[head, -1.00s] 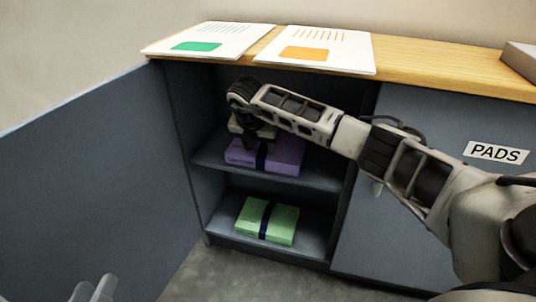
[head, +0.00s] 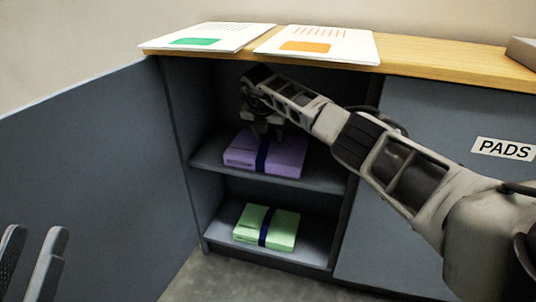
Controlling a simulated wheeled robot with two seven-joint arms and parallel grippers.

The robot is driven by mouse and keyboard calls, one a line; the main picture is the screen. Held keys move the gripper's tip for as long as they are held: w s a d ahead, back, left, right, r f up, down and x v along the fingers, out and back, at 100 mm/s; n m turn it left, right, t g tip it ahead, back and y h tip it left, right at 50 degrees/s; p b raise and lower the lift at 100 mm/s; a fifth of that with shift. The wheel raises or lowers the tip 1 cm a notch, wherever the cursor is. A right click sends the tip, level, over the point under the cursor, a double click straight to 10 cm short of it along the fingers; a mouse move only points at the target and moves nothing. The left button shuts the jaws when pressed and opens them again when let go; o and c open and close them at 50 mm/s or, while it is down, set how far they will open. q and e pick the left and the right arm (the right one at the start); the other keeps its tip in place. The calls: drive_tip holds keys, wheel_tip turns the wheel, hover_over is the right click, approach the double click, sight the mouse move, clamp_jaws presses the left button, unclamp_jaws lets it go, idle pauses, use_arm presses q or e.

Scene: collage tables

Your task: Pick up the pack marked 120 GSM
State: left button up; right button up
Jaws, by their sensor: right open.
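A purple pack (head: 287,155) with a dark blue band lies on the upper shelf of an open cabinet. A light green pack (head: 284,227) with a dark blue band lies on the lower shelf. No 120 GSM marking is legible on either pack. My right gripper (head: 263,125) is inside the upper compartment, just above the purple pack, and is open. It hides part of the pack's back edge; whether they touch is unclear. My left gripper (head: 37,262) shows at the lower left, its fingers apart and empty, far from both packs.
The cabinet's open door (head: 90,180) stands along the left. A closed panel labelled PADS (head: 503,149) is at the right. On the wooden top (head: 420,62) lie a card with a green block (head: 208,37) and one with an orange block (head: 318,45). A grey box edge (head: 524,50) is at the right.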

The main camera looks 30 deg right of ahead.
clamp_jaws()
idle(1.3)
drive_tip(key=shift+r, duration=0.15)
